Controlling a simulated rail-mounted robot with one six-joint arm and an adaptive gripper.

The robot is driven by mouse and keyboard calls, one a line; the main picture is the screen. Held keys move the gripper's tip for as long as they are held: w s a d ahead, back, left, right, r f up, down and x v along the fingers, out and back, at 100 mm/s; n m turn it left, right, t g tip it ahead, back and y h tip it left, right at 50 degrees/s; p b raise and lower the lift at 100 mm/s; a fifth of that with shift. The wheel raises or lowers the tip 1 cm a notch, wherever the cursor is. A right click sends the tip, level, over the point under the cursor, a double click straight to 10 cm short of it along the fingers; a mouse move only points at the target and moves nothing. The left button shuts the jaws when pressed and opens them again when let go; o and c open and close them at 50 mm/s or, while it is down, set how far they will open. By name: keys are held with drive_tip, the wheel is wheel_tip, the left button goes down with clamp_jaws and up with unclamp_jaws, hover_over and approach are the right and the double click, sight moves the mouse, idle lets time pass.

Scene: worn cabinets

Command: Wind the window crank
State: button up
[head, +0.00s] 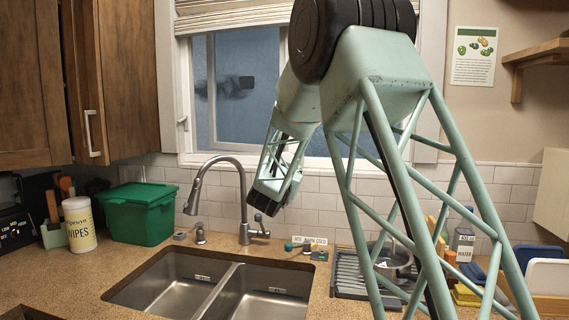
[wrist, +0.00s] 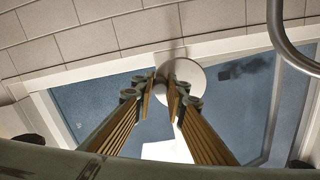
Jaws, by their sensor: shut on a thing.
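In the wrist view, a pale round crank piece (wrist: 188,72) sits at the window's frame. My gripper (wrist: 163,86) has its two ribbed fingers brought close together at the crank, shut on a small part that the fingertips mostly hide. The crank's full shape and angle cannot be told. The window (head: 240,85) has a white frame and bluish panes and stands behind the sink in the head view. There, my arm crosses in front of the window's lower right, and the fingers and crank are hidden behind it.
A curved faucet (head: 241,190) rises left of my wrist, above a double sink (head: 175,285). A green bin (head: 140,212) and a wipes tub (head: 79,224) stand on the left counter. A dish rack (head: 352,275) is at the right. Tiles line the wall under the window.

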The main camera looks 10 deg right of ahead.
drive_tip(key=shift+r+n+p, duration=0.25)
drive_tip(key=shift+n+p, duration=0.45)
drive_tip(key=shift+r+n+p, duration=0.25)
drive_tip(key=shift+n+p, duration=0.45)
drive_tip(key=shift+s+d+n, duration=0.1)
drive_tip(key=shift+n, duration=0.3)
drive_tip(key=shift+r+p, duration=0.1)
drive_tip(key=shift+p, duration=0.55)
